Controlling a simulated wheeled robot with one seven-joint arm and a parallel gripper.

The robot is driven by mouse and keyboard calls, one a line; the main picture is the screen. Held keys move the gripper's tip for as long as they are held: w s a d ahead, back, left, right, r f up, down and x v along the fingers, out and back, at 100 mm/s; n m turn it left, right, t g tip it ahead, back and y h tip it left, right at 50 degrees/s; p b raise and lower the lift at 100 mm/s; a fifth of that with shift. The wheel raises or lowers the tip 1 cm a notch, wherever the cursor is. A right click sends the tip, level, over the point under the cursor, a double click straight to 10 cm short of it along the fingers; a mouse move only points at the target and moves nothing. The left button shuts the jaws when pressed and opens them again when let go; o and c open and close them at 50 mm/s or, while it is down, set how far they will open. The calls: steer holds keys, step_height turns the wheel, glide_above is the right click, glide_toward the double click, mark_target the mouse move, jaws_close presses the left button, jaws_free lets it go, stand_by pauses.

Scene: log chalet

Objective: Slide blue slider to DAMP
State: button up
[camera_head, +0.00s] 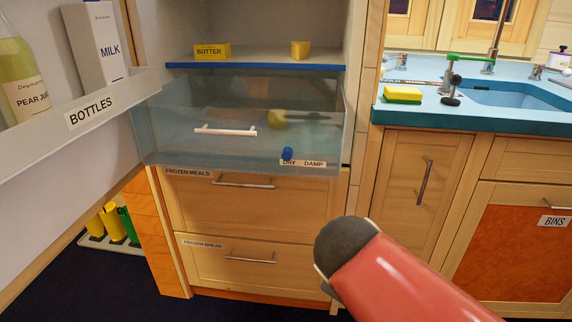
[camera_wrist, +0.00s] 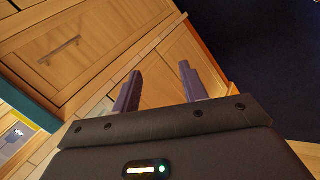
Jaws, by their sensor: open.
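The blue slider (camera_head: 287,153) is a small blue knob on the front of the clear fridge drawer (camera_head: 190,148). It sits just above the left part of the label strip (camera_head: 303,163), over the word DRY and left of DAMP. My gripper's fingers (camera_wrist: 158,88) show in the wrist view, apart and with nothing between them. They point toward wooden cabinet fronts, and the slider is not in that view. In the head view my red arm (camera_head: 400,280) is at the lower right, below and right of the slider; the gripper is hidden there.
The fridge door shelf labelled BOTTLES (camera_head: 90,111) stands open at the left, holding a milk carton (camera_head: 98,42) and a juice bottle (camera_head: 22,75). A white handle (camera_head: 225,131) is on the clear drawer. Frozen drawers (camera_head: 255,205) are below. A counter (camera_head: 470,116) with sink is right.

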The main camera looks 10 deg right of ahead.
steer(key=w+d+r+n+t+h+b, duration=0.1)
steer(key=w+r+n+t+h, duration=0.15)
steer(key=w+n, duration=0.35)
steer(key=n+t+b, duration=0.3)
steer(key=n+t, duration=0.6)
steer(key=n, duration=1.2)
glide_toward(287, 157)
steer(key=w, duration=0.1)
steer(key=shift+y, duration=0.45)
steer(key=x, duration=0.7)
steer(key=shift+w+d+r, duration=0.2)
steer(key=shift+d, duration=0.25)
jaws_close()
